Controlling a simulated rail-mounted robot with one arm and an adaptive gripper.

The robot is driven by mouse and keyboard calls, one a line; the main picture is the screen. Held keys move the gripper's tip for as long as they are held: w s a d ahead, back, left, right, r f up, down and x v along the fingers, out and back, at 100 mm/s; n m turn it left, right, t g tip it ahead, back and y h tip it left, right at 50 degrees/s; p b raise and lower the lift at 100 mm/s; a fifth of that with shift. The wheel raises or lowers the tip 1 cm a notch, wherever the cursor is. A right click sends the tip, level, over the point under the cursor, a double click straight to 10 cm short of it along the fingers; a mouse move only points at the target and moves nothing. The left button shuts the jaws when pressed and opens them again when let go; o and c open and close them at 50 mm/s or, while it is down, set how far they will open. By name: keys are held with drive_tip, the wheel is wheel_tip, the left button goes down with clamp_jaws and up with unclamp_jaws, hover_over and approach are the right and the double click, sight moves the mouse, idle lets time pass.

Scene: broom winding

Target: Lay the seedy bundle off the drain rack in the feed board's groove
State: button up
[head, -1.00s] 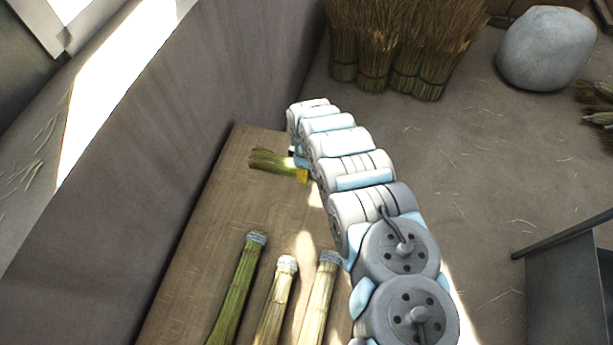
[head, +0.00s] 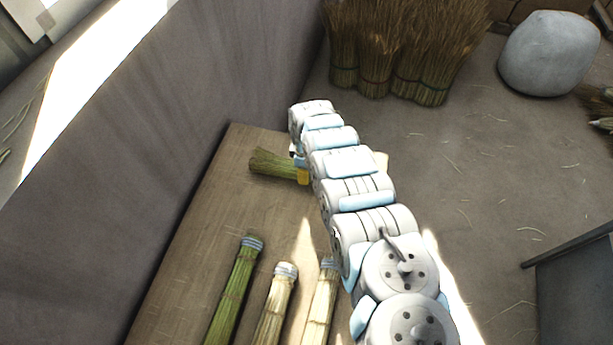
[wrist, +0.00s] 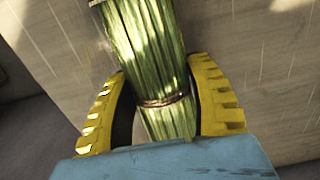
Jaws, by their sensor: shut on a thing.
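My gripper (wrist: 160,72) has yellow ribbed fingers on both sides of a green bundle (wrist: 150,40) and is shut on it. A dark tie rings the bundle between the fingers. In the head view the bundle's greenish end (head: 270,163) sticks out left of my gripper (head: 303,174), over the far part of a wooden surface. My arm hides much of the rest. Whether the bundle touches the wood I cannot tell. No drain rack or groove can be made out.
On the wooden surface (head: 190,235) lie a green bundle (head: 235,290) and two pale bundles (head: 274,305) (head: 322,305). A tall grey wall (head: 160,130) runs along its left. Brooms (head: 390,55) and a grey boulder (head: 548,53) stand beyond on the floor.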

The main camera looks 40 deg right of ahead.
drive_tip(key=shift+f, duration=0.5)
drive_tip(key=shift+f, duration=0.15)
drive_tip(key=o, duration=1.1)
drive_tip(key=shift+w+d+r, duration=0.1)
drive_tip(key=shift+r, duration=0.9)
drive_tip(key=shift+r+p, duration=0.55)
drive_tip(key=shift+r, duration=4.4)
drive_tip(key=shift+o, duration=0.9)
drive_tip(key=shift+r, duration=0.2)
